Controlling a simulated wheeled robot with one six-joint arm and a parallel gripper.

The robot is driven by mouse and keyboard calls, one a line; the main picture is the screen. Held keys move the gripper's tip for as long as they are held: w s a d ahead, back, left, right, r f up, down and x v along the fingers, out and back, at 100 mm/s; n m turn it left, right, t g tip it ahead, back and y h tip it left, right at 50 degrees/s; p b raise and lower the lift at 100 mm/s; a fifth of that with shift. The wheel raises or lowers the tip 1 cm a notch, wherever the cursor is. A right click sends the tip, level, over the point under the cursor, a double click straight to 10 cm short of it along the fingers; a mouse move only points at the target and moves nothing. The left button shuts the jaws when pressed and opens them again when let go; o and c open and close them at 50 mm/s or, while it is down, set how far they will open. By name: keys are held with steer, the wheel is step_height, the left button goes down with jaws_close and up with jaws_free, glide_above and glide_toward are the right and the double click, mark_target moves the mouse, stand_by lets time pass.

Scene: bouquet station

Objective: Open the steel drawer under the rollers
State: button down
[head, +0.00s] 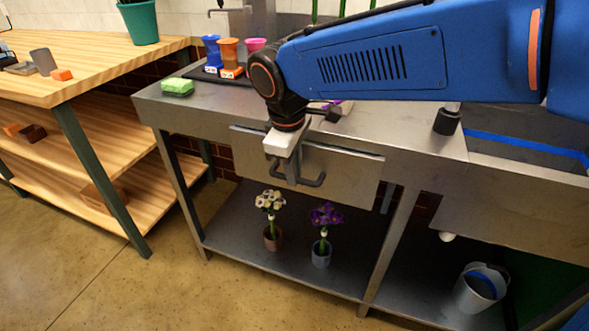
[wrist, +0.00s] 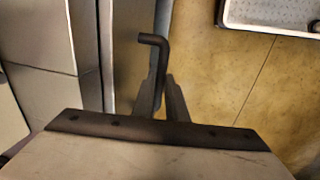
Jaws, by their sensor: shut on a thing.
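The steel drawer's front (head: 350,178) is a pale grey panel under the front edge of the steel bench. Its dark bar handle (head: 318,181) stands out from the panel, and one bent end of it shows in the wrist view (wrist: 153,39). My gripper (head: 292,172) is in front of the panel, pointing down, with its fingers shut on the handle. In the wrist view the two fingers (wrist: 160,95) lie on either side of the bar. The panel's top edge shows, but I cannot tell whether the drawer is slightly out. The drawer's inside is hidden.
On the lower shelf (head: 290,270) stand a white-flower pot (head: 272,238) and a purple-flower pot (head: 321,255). A green sponge (head: 178,87) lies on the bench. A wooden table (head: 110,62) stands left, a bucket (head: 480,288) lower right. The floor in front is clear.

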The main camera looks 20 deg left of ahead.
steer(key=s+a, duration=0.2)
steer(key=s, duration=2.5)
steer(key=c, duration=1.8)
jaws_free()
steer(key=shift+o, duration=0.2)
steer(key=shift+r, duration=0.1)
steer(key=s+r, duration=0.3)
steer(key=r, duration=1.4)
steer(key=shift+a, duration=0.2)
